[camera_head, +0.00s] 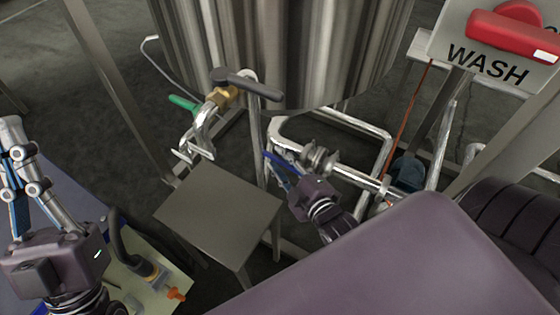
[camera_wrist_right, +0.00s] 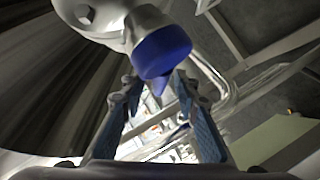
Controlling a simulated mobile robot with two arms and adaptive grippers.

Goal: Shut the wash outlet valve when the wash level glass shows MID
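A metal valve (camera_head: 318,158) sits on the pipework below the steel tank (camera_head: 290,40). Its blue handle (camera_wrist_right: 162,50) hangs large in the right wrist view. My right gripper (camera_head: 277,168) is at this valve, and in its wrist view the fingers (camera_wrist_right: 158,84) are spread apart, with the handle's tip between or just beyond them. I cannot tell whether they touch it. A WASH sign (camera_head: 487,66) with a red block on it stands at the upper right. I cannot make out a level glass or its reading. My left gripper (camera_head: 22,165) points up at the left edge, its opening unclear.
A brass valve (camera_head: 222,97) with a grey lever and a green handle sits left of the tank's underside. A grey square stand (camera_head: 218,212) is below it. A thin orange-red line (camera_head: 410,125) runs down near the sign. Pipes crowd the right gripper.

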